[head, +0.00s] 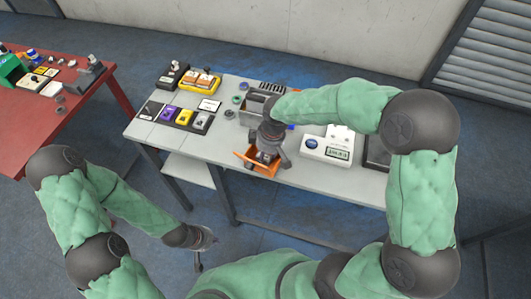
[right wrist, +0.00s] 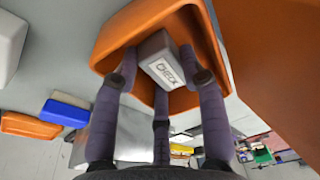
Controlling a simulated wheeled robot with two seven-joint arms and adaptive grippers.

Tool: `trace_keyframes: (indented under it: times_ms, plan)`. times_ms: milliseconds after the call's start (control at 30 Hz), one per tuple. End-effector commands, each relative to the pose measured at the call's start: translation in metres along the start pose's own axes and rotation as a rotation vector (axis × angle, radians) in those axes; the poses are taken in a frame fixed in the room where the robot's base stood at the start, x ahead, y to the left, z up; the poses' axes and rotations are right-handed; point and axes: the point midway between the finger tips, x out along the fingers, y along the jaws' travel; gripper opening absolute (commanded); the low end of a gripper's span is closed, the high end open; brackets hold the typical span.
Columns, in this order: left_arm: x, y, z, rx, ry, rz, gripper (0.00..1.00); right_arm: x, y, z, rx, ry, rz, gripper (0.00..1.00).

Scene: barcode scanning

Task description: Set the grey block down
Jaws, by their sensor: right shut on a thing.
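In the head view my right gripper (head: 266,155) points down at the orange tray (head: 262,170) by the front edge of the grey table (head: 225,152), and hides most of the block. My left gripper (head: 203,240) hangs low in front of the table, away from the objects; its fingers are too small to read.
A white device with a display (head: 327,148) stands right of the orange tray. A grey bin (head: 252,107) is behind my right gripper. Purple and yellow boxes (head: 184,117) stand on a dark board at left. A red table (head: 62,88) is further left.

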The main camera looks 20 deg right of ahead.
Motion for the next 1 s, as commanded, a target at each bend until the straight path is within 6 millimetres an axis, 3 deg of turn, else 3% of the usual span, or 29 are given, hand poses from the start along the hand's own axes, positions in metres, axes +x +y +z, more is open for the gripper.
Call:
trace_keyframes:
  times_ms: [33,67,133,533,1000]
  plan:
    - [0.002,-0.001,0.0,0.0,0.0,0.0,0.0,0.003,0.0,0.001,0.0,-0.001,0.0,0.06]
    - [0.001,-0.001,0.0,0.0,0.0,0.0,0.0,0.002,0.0,0.001,0.0,-0.001,-0.001,0.48]
    - [0.001,0.0,0.0,0.0,0.0,0.0,0.0,0.002,0.0,0.001,0.0,-0.001,-0.001,0.66]
    - [-0.003,0.001,0.0,0.0,0.0,0.0,0.0,-0.008,0.001,-0.001,0.0,0.002,0.001,0.66]
    - [-0.03,0.011,0.001,0.0,0.0,0.0,0.0,-0.095,0.0,-0.001,-0.001,0.002,0.002,0.66]
